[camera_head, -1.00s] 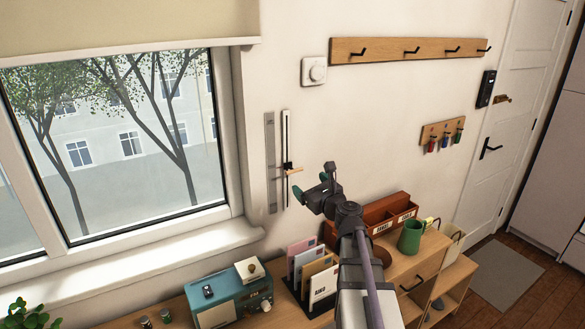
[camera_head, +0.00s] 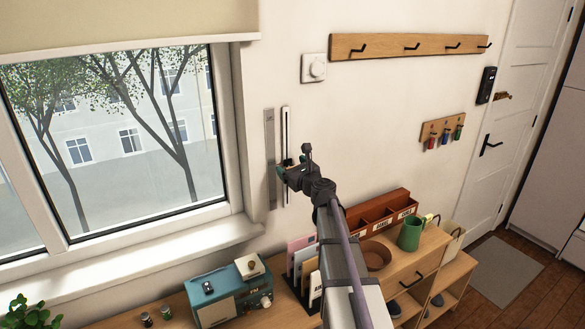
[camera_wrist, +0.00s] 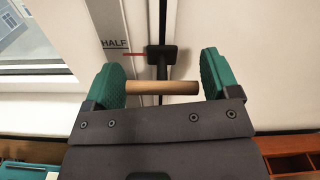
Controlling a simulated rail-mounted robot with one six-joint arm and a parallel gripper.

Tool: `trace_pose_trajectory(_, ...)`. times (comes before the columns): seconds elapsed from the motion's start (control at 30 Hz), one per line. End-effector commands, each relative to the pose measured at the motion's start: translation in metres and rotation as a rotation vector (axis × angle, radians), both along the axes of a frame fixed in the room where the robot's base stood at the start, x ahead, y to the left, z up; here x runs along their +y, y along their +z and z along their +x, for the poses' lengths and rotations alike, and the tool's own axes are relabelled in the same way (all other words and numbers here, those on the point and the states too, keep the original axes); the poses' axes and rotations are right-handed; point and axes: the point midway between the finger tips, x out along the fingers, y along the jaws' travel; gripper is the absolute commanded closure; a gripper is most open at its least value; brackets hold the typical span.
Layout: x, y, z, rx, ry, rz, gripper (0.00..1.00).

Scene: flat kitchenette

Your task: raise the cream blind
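The cream blind (camera_head: 120,22) covers the top of the window, with its bottom bar just above the bare glass. Beside the window a slider with a black block (camera_wrist: 162,55) and a wooden handle (camera_wrist: 160,88) runs on a vertical wall track (camera_head: 286,125). In the wrist view its red pointer (camera_wrist: 125,54) is beside the HALF mark on the grey scale strip (camera_wrist: 98,35). My gripper (camera_head: 293,165) is at the slider; the wrist view shows its green fingers (camera_wrist: 161,78) spread apart, one near each end of the handle. In the head view my gripper hides the handle.
Below are a teal radio (camera_head: 230,292), letters in a rack (camera_head: 300,265), a brown organiser (camera_head: 385,215) and a green jug (camera_head: 411,234) on the wooden bench. A hook rail (camera_head: 410,46) and light switch (camera_head: 314,68) are on the wall above.

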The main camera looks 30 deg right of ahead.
Motion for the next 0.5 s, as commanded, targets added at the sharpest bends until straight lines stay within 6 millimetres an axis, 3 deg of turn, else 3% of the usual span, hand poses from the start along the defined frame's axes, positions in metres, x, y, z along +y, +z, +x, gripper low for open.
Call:
trace_pose_trajectory(0.07, 0.0000, 0.0000, -0.0001, 0.000, 0.000, 0.000, 0.26)
trace_pose_trajectory(0.5, 0.0006, 0.0000, -0.0003, 0.000, 0.002, 0.000, 0.68)
